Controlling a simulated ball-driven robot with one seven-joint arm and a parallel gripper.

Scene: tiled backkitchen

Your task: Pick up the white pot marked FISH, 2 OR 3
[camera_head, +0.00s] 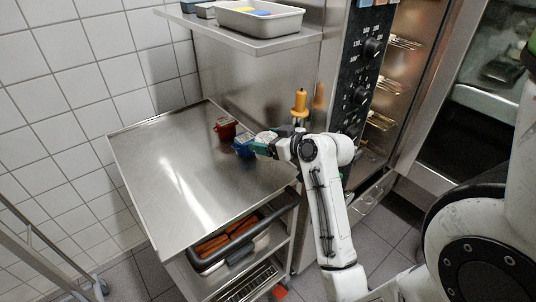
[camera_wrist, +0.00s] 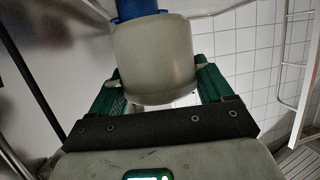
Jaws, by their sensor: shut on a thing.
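My gripper (camera_wrist: 156,84) is shut on the white pot (camera_wrist: 154,50), with one green finger on each side of it in the wrist view. In the head view the white pot (camera_head: 265,136) shows at the tip of my gripper (camera_head: 266,145), above the steel table (camera_head: 180,185) near its back right edge. The gripper hides part of the pot. I cannot read any marking on it, nor tell whether it touches the tabletop.
A blue pot (camera_head: 243,147) is just left of the white pot, and a red pot (camera_head: 225,128) is farther back left. An orange-yellow object (camera_head: 300,102) stands behind the gripper. An oven (camera_head: 365,75) is at the right. The table's front left is clear.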

